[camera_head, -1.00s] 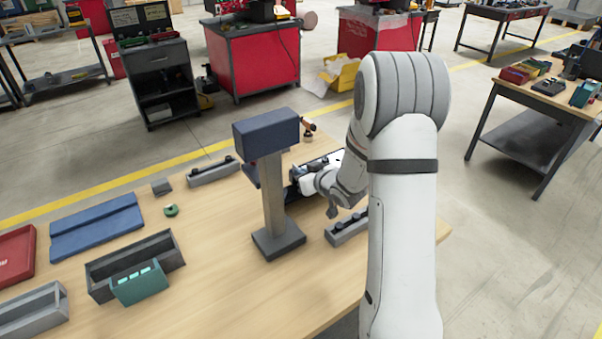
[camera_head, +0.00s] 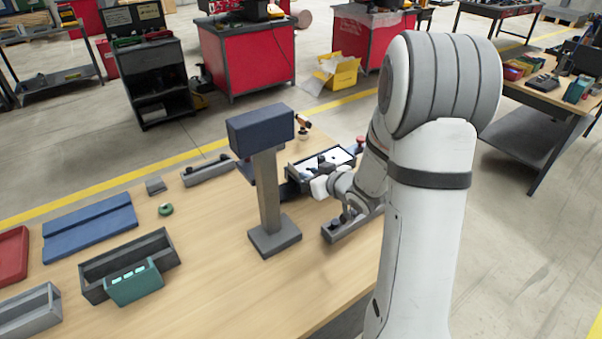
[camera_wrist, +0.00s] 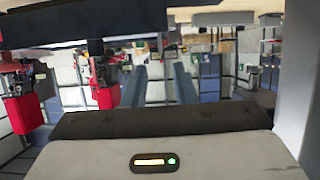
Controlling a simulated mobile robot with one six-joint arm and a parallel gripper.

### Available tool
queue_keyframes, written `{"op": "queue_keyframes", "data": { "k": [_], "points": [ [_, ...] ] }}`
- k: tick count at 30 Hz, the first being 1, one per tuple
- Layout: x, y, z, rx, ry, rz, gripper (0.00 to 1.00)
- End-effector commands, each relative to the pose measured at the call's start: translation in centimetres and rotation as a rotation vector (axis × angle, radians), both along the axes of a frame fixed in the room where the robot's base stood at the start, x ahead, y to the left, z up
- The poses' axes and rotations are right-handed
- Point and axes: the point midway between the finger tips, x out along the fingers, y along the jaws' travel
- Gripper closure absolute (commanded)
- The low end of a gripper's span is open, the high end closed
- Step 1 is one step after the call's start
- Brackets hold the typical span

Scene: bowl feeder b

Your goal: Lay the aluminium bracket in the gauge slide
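My gripper (camera_head: 345,212) is low over the right part of the bench, close to a grey block with dark knobs (camera_head: 350,229). In the wrist view two bluish-grey fingers (camera_wrist: 161,85) stand apart, with only background visible between them. A similar long grey block with dark knobs (camera_head: 208,171) lies at the back of the bench. I cannot tell which of the two is the gauge slide. I cannot make out the aluminium bracket with certainty. A bright-topped tray in a dark frame (camera_head: 337,156) holding small dark items is behind my gripper.
A grey post with a blue head (camera_head: 268,190) stands left of my gripper.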

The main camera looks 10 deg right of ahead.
Motion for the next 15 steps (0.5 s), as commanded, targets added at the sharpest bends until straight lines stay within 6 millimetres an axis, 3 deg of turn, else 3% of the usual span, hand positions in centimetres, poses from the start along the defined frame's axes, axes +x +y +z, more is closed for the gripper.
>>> {"op": "queue_keyframes", "data": {
  "k": [6, 15],
  "points": [
    [-3.1, -1.3, 1.4, -0.001, -0.002, -0.001, 0.75],
    [-4.3, -2.3, 2.8, -0.064, 0.027, -0.059, 0.75]
  ]
}}
